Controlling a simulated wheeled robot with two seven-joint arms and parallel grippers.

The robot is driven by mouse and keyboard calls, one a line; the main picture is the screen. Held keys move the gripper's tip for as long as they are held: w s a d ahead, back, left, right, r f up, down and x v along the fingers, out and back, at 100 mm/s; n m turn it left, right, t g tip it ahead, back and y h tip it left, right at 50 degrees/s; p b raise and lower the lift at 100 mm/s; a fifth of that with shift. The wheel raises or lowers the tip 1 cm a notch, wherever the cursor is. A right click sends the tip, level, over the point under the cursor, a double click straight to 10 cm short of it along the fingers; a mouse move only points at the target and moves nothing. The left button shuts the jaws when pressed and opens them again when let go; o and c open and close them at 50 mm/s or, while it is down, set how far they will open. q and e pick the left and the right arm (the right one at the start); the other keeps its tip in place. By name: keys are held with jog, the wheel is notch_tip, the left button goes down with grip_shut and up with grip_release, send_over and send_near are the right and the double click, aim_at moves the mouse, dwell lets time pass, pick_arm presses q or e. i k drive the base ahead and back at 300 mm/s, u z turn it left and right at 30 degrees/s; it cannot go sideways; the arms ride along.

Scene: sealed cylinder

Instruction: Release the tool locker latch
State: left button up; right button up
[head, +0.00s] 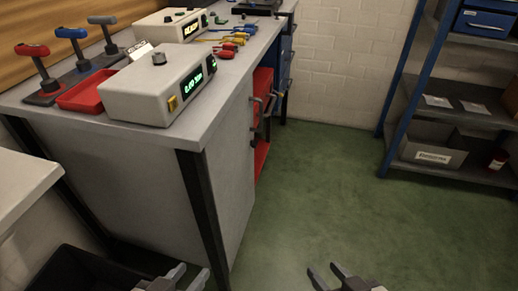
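A red cabinet front (262,152) with dark handles (257,112) shows under the workbench, seen at a steep angle. I cannot tell whether it is the tool locker, and no latch is clear to see. A blue drawer unit (285,62) stands beyond it under the bench. My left gripper (191,273) is at the bottom edge, open and empty, in front of the bench's near leg. My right gripper (324,269) is at the bottom edge, open and empty, over the green floor. Both are well apart from the cabinets.
The workbench (226,98) carries a grey meter (160,88), a red tray (84,93) and several hand tools. A blue-framed shelf (412,90) stands at right. A black bin (75,272) and pale tabletop (22,184) are at left. The green floor (320,190) between is clear.

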aim_at(254, 144)
jog(key=k, duration=0.5)
jog(key=z, duration=1.05)
jog(key=i, duration=1.1)
jog(key=u, duration=2.2)
jog(key=i, duration=0.5)
jog(key=z, duration=0.05)
